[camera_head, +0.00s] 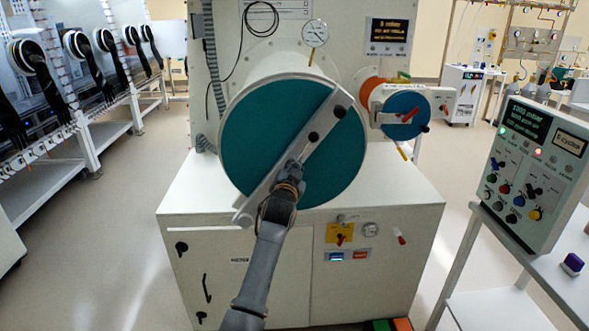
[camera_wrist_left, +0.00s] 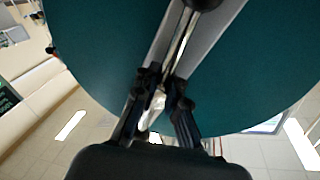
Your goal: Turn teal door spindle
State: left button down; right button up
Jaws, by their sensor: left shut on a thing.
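The large round teal door (camera_head: 252,130) closes the front of the white cylindrical chamber. A grey crossbar (camera_head: 325,113) runs diagonally across it, from upper right to lower left. A black knob (camera_head: 313,137) sits near the door's middle. In the left wrist view, a shiny metal rod (camera_wrist_left: 183,42), seemingly part of the door spindle, runs from a black knob (camera_wrist_left: 203,4) down between my fingers. My left gripper (camera_head: 291,172) is shut on this spindle in front of the crossbar; it also shows in the left wrist view (camera_wrist_left: 160,98). The gripper hides part of the spindle.
A smaller blue round door (camera_head: 404,115) with an orange ring is to the right. A pressure gauge (camera_head: 315,33) stands above the chamber. A control box (camera_head: 535,170) on a white table is at the right. Gloveboxes with black gloves (camera_head: 90,70) line the left. The floor between is clear.

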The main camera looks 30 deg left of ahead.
pick_arm(q)
jog(key=shift+d+f, duration=0.1)
jog(key=shift+f, duration=0.4)
jog(key=c, duration=1.5)
grip_release()
jog(key=shift+s+r, duration=0.1)
jog(key=shift+o, duration=0.5)
jog(key=shift+r, duration=0.25)
jog(key=v, duration=1.2)
